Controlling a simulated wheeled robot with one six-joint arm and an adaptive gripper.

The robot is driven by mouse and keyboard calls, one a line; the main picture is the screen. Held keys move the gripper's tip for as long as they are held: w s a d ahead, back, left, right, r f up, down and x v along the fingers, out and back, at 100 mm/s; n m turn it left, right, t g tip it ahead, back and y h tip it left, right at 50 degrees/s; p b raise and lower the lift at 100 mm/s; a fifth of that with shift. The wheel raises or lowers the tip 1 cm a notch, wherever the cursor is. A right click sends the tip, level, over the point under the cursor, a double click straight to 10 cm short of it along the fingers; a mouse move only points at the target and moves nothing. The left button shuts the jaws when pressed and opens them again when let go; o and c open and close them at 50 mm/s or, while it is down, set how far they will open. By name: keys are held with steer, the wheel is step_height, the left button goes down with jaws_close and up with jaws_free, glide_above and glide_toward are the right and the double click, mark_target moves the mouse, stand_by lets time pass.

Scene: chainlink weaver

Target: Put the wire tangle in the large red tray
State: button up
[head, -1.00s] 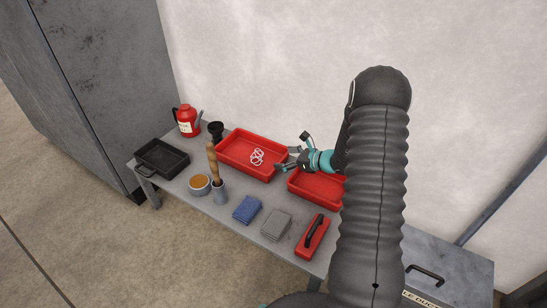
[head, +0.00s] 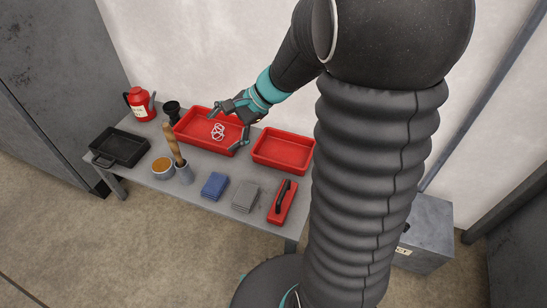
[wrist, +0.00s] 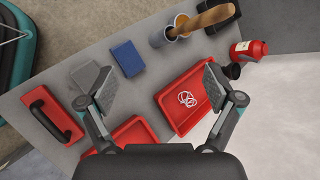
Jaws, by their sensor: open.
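The wire tangle, a loose bundle of white loops (head: 218,131), lies inside the left red tray (head: 184,127), which looks the larger of two. In the wrist view the tangle (wrist: 187,99) rests on that tray's floor (wrist: 179,118). My gripper (head: 227,130) is open and empty, with its fingers spread above the tray's right side. In the wrist view my gripper (wrist: 156,80) has wide-apart fingers, with the tangle beyond them, nearer the right finger. No finger appears to touch the tangle.
A smaller red tray (head: 283,151) stands to the right. A black pan (head: 119,145), a red can (head: 140,104), a cup with a wooden-handled tool (head: 174,147), blue (head: 214,185) and grey (head: 245,195) cloths, and a red handled tool (head: 282,201) share the bench. A wall stands behind.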

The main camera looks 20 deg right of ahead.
steer(key=s+d+r+n+h, duration=0.1)
steer(key=s+r+n+h, duration=0.1)
steer(key=s, duration=0.5)
steer(key=s+d+r+n+t+h, duration=0.1)
steer(key=s+d+r+n+h, duration=0.1)
steer(key=s+n, duration=0.4)
steer(key=s+d+r+n+t+h, duration=0.1)
steer(key=s+r+n+h, duration=0.3)
steer(key=s, duration=0.3)
steer(key=shift+s+d+r+n, duration=0.2)
steer(key=shift+s+r+n, duration=0.2)
steer(key=shift+r, duration=0.05)
